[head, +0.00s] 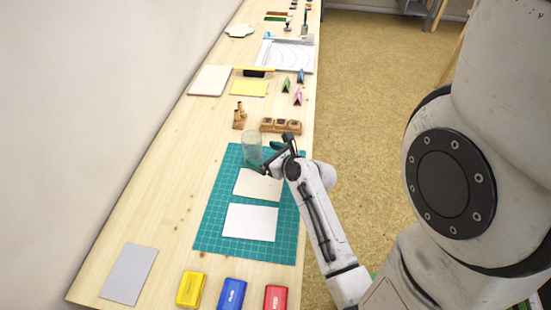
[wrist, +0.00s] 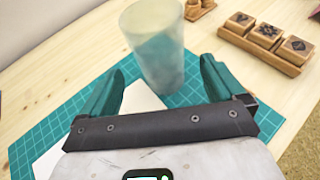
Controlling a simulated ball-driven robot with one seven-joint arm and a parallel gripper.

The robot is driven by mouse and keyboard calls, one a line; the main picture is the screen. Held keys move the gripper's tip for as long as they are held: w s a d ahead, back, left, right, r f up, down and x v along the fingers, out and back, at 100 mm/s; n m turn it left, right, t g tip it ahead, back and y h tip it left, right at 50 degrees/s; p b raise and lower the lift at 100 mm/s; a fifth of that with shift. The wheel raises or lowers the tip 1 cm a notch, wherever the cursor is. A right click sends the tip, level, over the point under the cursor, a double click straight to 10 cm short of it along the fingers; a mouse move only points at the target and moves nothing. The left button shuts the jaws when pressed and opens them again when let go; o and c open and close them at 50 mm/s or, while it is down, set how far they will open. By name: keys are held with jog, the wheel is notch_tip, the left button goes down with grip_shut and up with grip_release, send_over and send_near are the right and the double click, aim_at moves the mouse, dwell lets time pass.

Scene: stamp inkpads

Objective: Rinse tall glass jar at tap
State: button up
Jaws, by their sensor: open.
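The tall glass jar (head: 253,149) is a clear, greenish cylinder standing upright on the far left part of the green cutting mat (head: 213,217). In the wrist view the jar (wrist: 155,45) stands just ahead of my gripper (wrist: 157,82). The two teal fingers are spread apart with nothing visibly held between them. In the head view my gripper (head: 270,158) is near the jar, to its right and partly hidden by my wrist. No tap shows in either view.
White cards (head: 250,222) lie on the mat. Beyond the jar are a wooden stamp tray (head: 281,126) and a small wooden piece (head: 239,115). Yellow (head: 191,289), blue (head: 231,294) and red (head: 278,297) inkpads sit at the near edge. The table's left side is largely clear.

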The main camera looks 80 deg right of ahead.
jog(key=v, duration=0.5)
jog(key=shift+s+a+r, duration=0.15)
jog(key=shift+s, duration=0.1)
jog(key=shift+c, duration=0.4)
